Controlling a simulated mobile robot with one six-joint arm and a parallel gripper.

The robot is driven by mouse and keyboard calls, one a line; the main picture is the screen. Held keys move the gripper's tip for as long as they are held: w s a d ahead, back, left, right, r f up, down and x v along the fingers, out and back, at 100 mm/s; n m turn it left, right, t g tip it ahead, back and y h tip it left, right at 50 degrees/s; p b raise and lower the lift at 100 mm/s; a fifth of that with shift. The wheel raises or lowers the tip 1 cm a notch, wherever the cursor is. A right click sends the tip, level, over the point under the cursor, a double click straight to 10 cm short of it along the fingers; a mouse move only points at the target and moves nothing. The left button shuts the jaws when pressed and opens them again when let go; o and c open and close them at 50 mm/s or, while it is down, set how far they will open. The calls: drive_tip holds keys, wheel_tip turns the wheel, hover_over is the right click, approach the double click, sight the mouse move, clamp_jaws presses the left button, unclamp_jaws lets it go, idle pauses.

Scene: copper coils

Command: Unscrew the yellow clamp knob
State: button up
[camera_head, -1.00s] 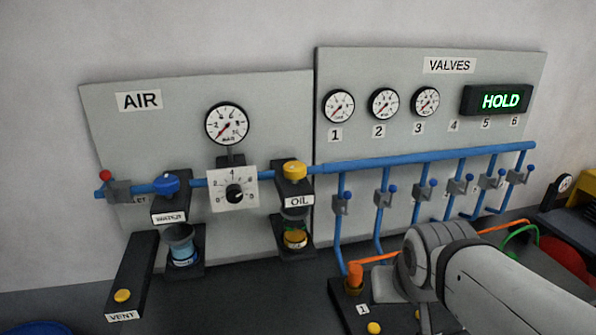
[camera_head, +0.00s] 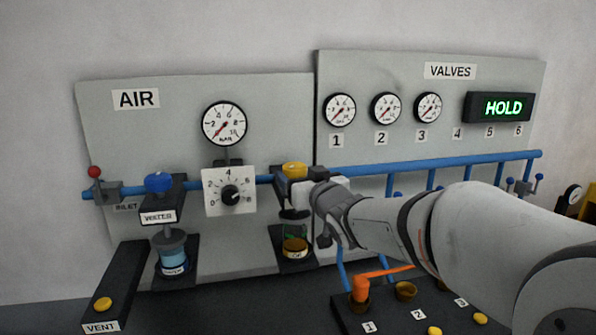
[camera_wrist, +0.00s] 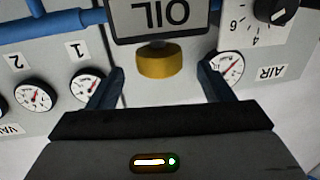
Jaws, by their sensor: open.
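The yellow knob (camera_head: 294,170) sits on top of the black OIL unit on the blue pipe. It also shows in the wrist view (camera_wrist: 157,61), where the picture is upside down, next to the OIL label (camera_wrist: 175,14). My gripper (camera_wrist: 161,72) is open and empty. In the wrist view its two fingers stand on either side of the knob with a gap on each side; I cannot tell how near they are in depth. In the head view my gripper (camera_head: 303,195) is in front of the OIL unit and hides its label and middle.
The WATER unit with its blue cap (camera_head: 158,182) and the dial plate (camera_head: 230,192) stand left of the OIL unit. The oil bowl (camera_head: 295,247) is below my gripper. A black block with an orange handle (camera_head: 362,285) and yellow buttons lies below my arm.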

sight(295, 169)
drive_tip(key=x, duration=0.5)
drive_tip(key=shift+p, duration=0.35)
drive_tip(key=shift+c, duration=0.5)
drive_tip(key=c, duration=0.9)
